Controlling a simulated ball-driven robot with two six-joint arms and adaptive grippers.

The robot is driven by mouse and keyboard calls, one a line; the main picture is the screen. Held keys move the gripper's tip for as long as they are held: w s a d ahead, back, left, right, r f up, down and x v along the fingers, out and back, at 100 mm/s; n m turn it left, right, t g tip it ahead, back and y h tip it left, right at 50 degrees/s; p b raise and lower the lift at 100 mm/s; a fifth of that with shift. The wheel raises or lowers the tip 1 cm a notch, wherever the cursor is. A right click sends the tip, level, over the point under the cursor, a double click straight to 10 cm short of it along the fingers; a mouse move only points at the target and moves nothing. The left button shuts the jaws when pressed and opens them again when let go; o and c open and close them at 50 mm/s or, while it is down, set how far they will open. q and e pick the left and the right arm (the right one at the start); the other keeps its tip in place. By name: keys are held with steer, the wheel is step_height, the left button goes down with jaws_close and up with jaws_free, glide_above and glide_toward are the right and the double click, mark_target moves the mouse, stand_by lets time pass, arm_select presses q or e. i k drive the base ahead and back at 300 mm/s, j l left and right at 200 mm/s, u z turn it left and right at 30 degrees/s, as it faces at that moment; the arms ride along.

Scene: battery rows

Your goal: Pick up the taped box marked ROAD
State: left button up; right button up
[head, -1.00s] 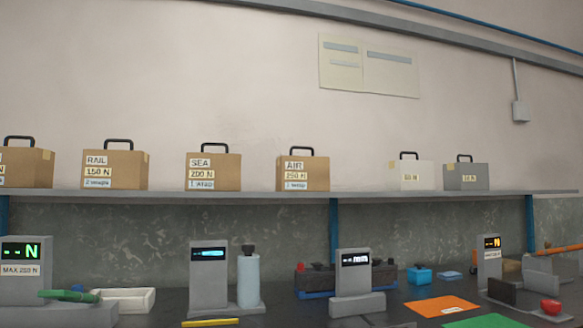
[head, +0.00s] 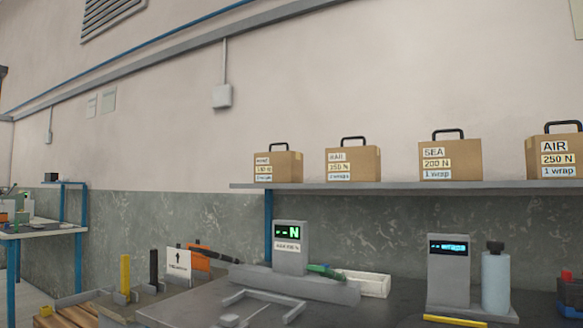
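Several taped cardboard boxes with black handles stand in a row on the wall shelf in the head view. The leftmost box (head: 278,166) has a small label whose top word is blurred and could be ROAD. To its right stand the boxes marked RAIL (head: 366,165), SEA (head: 465,160) and AIR (head: 568,146), the last cut off by the right edge. The leftmost box stands upright near the left end of the shelf, with nothing in front of it. Neither of my grippers is in view.
The grey shelf (head: 400,188) runs above a dark bench (head: 190,306). On the bench are a grey gauge with a green display (head: 290,248), a white tray (head: 375,285), a second gauge (head: 448,270) and a pale bottle (head: 495,280). Another table (head: 40,228) stands far left.

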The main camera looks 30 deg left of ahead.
mark_target(270, 166)
steer(key=i+j+u, duration=0.1)
steer(key=j, duration=0.3)
steer(key=i+j+u, duration=0.1)
steer(key=j, duration=0.25)
steer(key=i+j+u, duration=0.1)
steer(key=j, duration=0.3)
steer(key=i+j+u, duration=0.1)
steer(key=j, duration=0.25)
steer(key=i+j+u, duration=0.1)
steer(key=j, duration=0.25)
steer(key=i+j+u, duration=0.1)
steer(key=j, duration=0.25)
steer(key=i, duration=0.1)
